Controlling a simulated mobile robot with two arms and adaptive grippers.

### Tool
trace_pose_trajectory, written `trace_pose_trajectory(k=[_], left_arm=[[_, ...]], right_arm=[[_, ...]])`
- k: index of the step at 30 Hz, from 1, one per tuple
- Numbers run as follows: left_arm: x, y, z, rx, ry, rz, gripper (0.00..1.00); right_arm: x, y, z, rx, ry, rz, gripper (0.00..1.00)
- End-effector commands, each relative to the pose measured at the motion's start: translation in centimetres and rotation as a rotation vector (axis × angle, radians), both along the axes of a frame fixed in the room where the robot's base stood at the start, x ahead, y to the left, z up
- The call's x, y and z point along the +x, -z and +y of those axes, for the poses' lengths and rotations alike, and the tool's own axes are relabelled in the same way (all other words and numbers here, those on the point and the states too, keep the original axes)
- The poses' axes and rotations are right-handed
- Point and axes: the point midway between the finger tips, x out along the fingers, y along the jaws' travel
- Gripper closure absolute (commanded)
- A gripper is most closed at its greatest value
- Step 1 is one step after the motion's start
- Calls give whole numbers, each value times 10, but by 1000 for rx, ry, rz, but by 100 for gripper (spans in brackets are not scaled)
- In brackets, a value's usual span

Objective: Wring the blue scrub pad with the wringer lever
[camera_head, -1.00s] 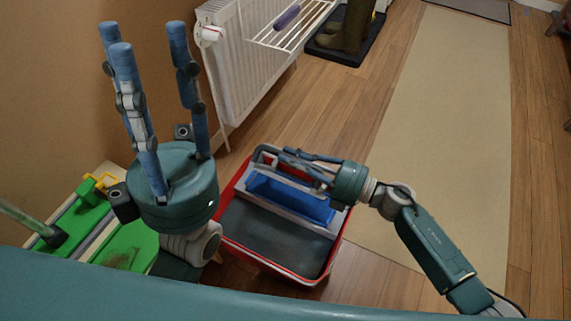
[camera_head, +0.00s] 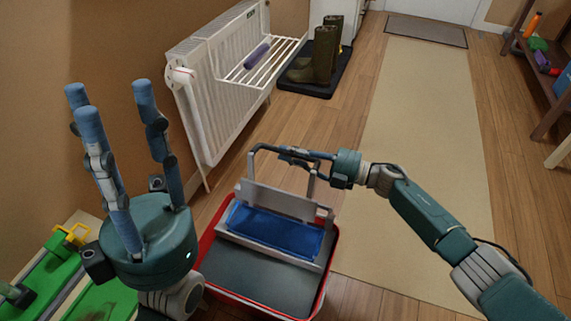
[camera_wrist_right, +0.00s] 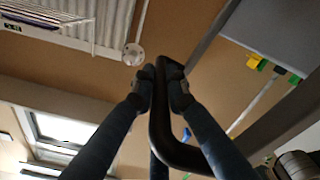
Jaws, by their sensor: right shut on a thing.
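The blue scrub pad (camera_head: 275,230) lies in the grey wringer (camera_head: 222,233) on a red bucket (camera_head: 208,240). The wringer lever (camera_head: 250,165) is a grey frame standing up above the pad, with a pale plate (camera_head: 275,200) between its sides. My right gripper (camera_head: 300,155) is shut on the lever's top bar. In the right wrist view, its fingers (camera_wrist_right: 160,90) close around the dark lever bar (camera_wrist_right: 162,135). They hide part of the bar. My left gripper (camera_head: 110,105) is open and empty, with its fingers pointing up, left of the bucket.
A white radiator (camera_head: 215,90) with a rack holding a purple object (camera_head: 256,56) stands behind. Boots (camera_head: 325,55) stand on a black tray. A green and yellow item (camera_head: 65,245) is at lower left. A beige runner (camera_head: 425,150) lies clear at right.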

Motion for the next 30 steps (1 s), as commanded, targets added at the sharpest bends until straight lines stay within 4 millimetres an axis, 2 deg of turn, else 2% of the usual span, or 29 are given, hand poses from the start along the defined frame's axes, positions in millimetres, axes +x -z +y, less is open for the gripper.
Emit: trace_pose_trajectory(k=[1, 7, 25, 26, 27, 28, 30], left_arm=[[0, 8, 0, 0, 0, 0, 63], [0, 18, 0, 1, 0, 2, 63], [2, 11, -1, 6, -1, -25, 63], [1, 11, -1, 6, -1, -25, 63], [1, 11, -1, 5, -1, -25, 63], [1, 11, -1, 5, -1, -26, 63], [1, 11, -1, 4, -1, -25, 63]], right_arm=[[6, 4, -2, 3, 4, 6, 100], [17, 7, -6, 1, 3, 3, 100], [23, 9, -9, -3, 4, 2, 100], [23, 9, -9, -3, 4, 2, 83], [22, 9, -9, -3, 4, 2, 75], [22, 9, -9, -3, 4, 2, 69], [22, 9, -9, -2, 3, 3, 68]])
